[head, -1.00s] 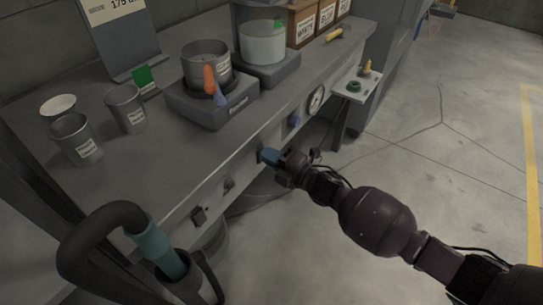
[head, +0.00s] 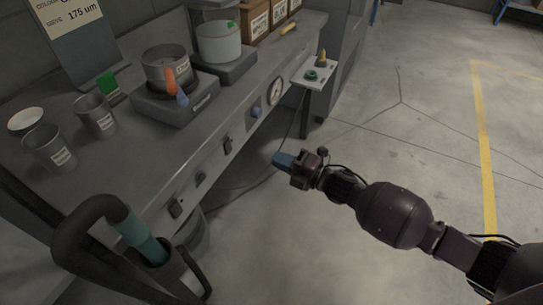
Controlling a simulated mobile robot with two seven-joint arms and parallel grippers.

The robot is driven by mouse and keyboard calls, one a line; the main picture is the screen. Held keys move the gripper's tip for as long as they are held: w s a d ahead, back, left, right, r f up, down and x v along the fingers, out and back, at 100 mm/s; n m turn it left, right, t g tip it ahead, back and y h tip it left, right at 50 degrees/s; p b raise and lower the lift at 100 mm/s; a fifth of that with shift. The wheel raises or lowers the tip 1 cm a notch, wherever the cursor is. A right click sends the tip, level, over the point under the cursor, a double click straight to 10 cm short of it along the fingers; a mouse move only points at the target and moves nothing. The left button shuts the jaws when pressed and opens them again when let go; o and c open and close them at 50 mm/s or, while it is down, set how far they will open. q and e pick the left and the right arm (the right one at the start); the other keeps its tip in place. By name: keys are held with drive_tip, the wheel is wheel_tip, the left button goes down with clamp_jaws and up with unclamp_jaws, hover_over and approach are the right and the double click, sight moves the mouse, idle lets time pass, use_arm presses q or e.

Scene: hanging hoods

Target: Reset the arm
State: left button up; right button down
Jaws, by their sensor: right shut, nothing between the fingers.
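My right gripper (head: 284,161) is in the head view, with its arm coming in from the lower right. My left gripper does not show.
The grey bench (head: 130,170) carries a pot (head: 168,68) on a hot plate (head: 175,100), metal cups (head: 95,115) and a white dish (head: 25,118). A small side table (head: 315,75) stands at its far end. A teal-handled hose (head: 140,238) is at lower left. The floor at right is clear.

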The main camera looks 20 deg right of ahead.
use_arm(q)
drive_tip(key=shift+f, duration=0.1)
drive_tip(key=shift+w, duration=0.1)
use_arm(e)
drive_tip(key=shift+s, duration=0.1)
use_arm(q)
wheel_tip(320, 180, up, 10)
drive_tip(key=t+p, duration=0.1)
drive_tip(key=p, duration=1)
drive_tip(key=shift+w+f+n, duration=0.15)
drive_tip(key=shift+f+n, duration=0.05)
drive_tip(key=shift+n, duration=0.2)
use_arm(e)
drive_tip(key=s+d+m+h, duration=0.3)
drive_tip(key=s+m, duration=0.5)
drive_tip(key=s, duration=0.3)
drive_tip(key=s+d+m+g+h, duration=0.1)
drive_tip(key=s+d+m+h, duration=0.3)
drive_tip(key=s+m, duration=0.5)
drive_tip(key=s+d+r+m+h, duration=0.1)
drive_tip(key=s+d+m+h, duration=0.3)
drive_tip(key=s+m, duration=0.5)
drive_tip(key=s+h, duration=0.2)
drive_tip(key=s, duration=0.4)
drive_tip(key=shift+g+h, duration=0.4)
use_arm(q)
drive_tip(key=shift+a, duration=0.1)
use_arm(e)
drive_tip(key=shift+s+r, duration=0.1)
